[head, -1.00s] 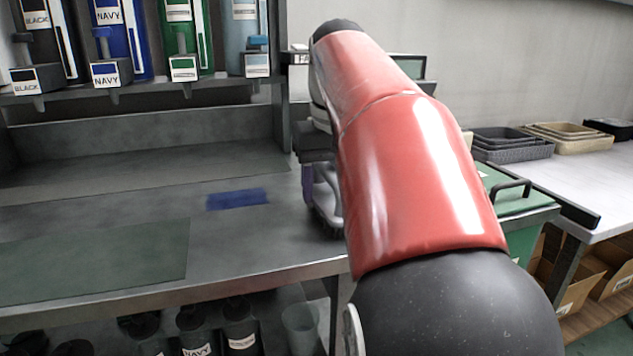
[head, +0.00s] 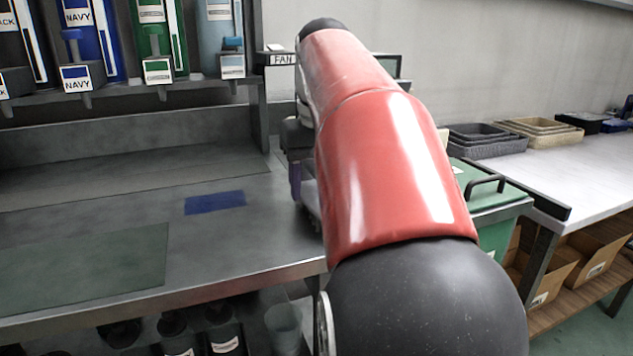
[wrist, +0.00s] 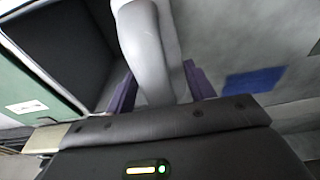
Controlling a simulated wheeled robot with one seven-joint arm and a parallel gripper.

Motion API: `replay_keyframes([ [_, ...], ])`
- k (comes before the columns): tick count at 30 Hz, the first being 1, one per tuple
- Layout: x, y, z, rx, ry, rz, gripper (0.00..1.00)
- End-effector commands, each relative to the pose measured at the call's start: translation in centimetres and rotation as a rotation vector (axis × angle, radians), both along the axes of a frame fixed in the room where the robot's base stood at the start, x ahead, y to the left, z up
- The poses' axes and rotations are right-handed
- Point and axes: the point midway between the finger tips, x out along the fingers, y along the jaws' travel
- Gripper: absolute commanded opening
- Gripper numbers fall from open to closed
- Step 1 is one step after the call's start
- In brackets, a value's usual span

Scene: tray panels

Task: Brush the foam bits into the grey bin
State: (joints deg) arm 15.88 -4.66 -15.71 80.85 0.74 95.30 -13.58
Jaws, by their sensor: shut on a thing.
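My gripper (head: 296,178) is mostly hidden behind my red arm in the head view, over the bench's right end. In the wrist view, its purple fingers (wrist: 160,90) are shut on a light grey handle (wrist: 150,40), apparently the brush's. The bristles cannot be made out. A dark grey, open box-like space with a pale rim (wrist: 40,70) lies left of the handle in the wrist view; it may be the grey bin. My arm hides that area in the head view. I cannot make out any foam bits.
A blue patch (head: 215,202) and a green mat (head: 85,268) lie flat on the grey bench (head: 225,245). A green lidded bin (head: 500,205) stands right of my arm. Labelled dispensers (head: 95,40) hang above the bench. Baskets (head: 485,140) sit on a side table.

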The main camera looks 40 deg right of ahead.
Motion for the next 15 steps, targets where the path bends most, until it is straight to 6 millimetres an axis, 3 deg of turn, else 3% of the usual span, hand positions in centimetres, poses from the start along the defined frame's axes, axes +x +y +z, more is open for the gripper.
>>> replay_keyframes([
  [15, 0.1, -0.1, 5.2, -0.001, -0.002, -0.001, 0.36],
])
